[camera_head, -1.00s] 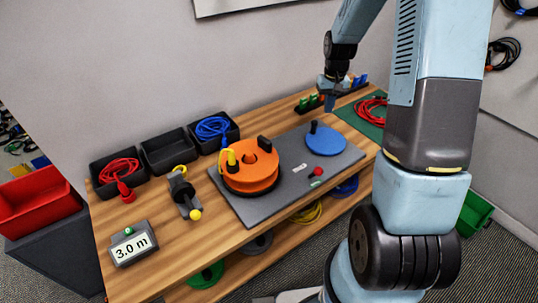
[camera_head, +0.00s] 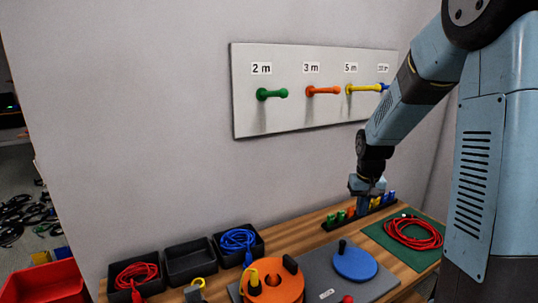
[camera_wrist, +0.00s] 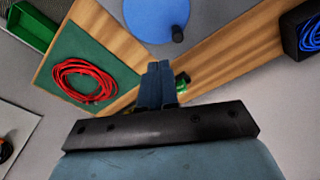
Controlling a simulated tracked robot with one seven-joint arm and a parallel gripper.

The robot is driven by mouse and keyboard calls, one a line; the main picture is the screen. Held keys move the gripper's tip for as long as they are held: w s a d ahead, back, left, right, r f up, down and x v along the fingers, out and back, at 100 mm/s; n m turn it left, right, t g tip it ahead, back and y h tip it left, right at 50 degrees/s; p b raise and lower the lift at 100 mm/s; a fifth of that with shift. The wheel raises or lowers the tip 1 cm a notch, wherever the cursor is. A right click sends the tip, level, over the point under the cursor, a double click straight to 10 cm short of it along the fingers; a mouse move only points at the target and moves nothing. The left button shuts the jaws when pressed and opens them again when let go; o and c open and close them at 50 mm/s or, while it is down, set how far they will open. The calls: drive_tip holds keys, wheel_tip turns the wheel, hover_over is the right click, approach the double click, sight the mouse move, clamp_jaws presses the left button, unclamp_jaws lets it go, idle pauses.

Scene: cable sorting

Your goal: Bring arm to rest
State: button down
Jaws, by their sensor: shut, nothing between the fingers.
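My gripper (camera_head: 364,203) is at the back of the wooden table (camera_head: 318,222), in front of the rack of coloured clips (camera_head: 338,216), and hides part of it in the head view. In the wrist view my gripper (camera_wrist: 157,70) has its two fingers together with nothing between them. The fingers hang above the table; a green clip shows beside them. My arm comes down from the upper right of the head view.
A red cable (camera_head: 413,232) lies coiled on a green mat (camera_head: 376,232). A blue disc (camera_head: 355,264) and an orange reel (camera_head: 274,286) sit on a grey plate. Black bins (camera_head: 190,262) stand left. A wall board (camera_head: 243,120) carries labelled pegs.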

drive_tip(key=s+a+r+t, duration=0.2)
drive_tip(key=s+r, duration=0.6)
drive_tip(key=s, duration=0.5)
drive_tip(key=s+a+r+t, duration=0.2)
drive_tip(key=s+r, duration=0.7)
drive_tip(key=s, duration=0.4)
drive_tip(key=shift+a, duration=0.2)
